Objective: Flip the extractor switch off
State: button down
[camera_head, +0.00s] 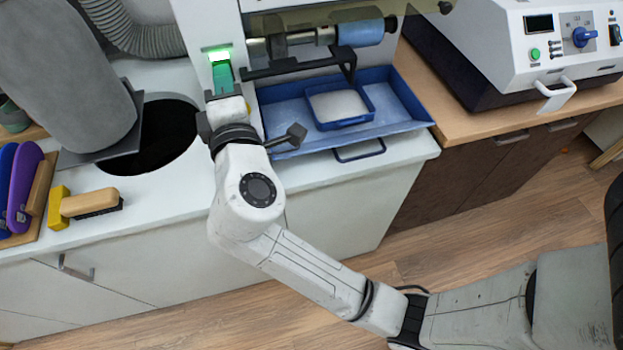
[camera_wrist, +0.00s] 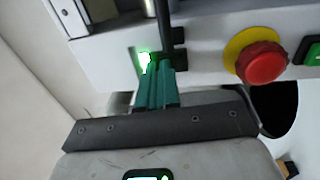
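A green-lit switch (camera_head: 219,55) glows on the white front panel of the machine at the back; it also shows in the wrist view (camera_wrist: 145,60). I take it as the extractor switch; no label is readable, and its rocker position cannot be told. My gripper (camera_head: 222,76) is right in front of it, with teal fingers pointing at the panel. In the wrist view the two fingers (camera_wrist: 157,80) lie side by side, closed together with nothing seen between them. Their tips are at the lower edge of the glow; whether they touch the switch cannot be told.
A red button on a yellow ring (camera_wrist: 262,60) and a green button (camera_wrist: 314,54) sit right of the fingers. A blue tray (camera_head: 405,100) and a dark bracket stand right of my wrist. A round dark opening (camera_head: 165,140) and a brush (camera_head: 90,203) lie left.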

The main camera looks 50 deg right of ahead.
jog(key=f+b+v, duration=0.1)
jog(key=b+v, duration=0.3)
jog(key=v, duration=1)
jog(key=s+d+f+m+g+y, duration=0.2)
jog(key=d+f+g, duration=0.15)
jog(key=f, duration=0.45)
jog(key=s+d+f+m+g+y, duration=0.2)
jog(key=d+f+m+g, duration=0.15)
jog(key=f, duration=0.45)
jog(key=s+d+f+m+g+y, duration=0.25)
jog(key=d+f, duration=0.25)
jog(key=f, duration=0.3)
jog(key=w+a+r+n+t+h+b, duration=0.1)
jog(key=w+a+r+n+t+h, duration=0.2)
jog(key=r, duration=0.5)
jog(key=w+a+r+n+t+h+b, duration=0.1)
jog(key=a+r+n+t+b, duration=0.15)
jog(key=a+r, duration=0.45)
jog(key=w+a+r+n+t+h+b, duration=0.1)
jog(key=w+a+r+n+t+h, duration=0.2)
jog(key=r, duration=0.7)
jog(key=p+x, duration=0.2)
jog(key=x, duration=1.2)
jog(key=shift+s+d+m+t, duration=0.2)
jog(key=shift+d+m+t, duration=0.1)
jog(key=shift+m+t, duration=0.1)
jog(key=shift+r+p, duration=0.3)
jog(key=shift+p, duration=0.2)
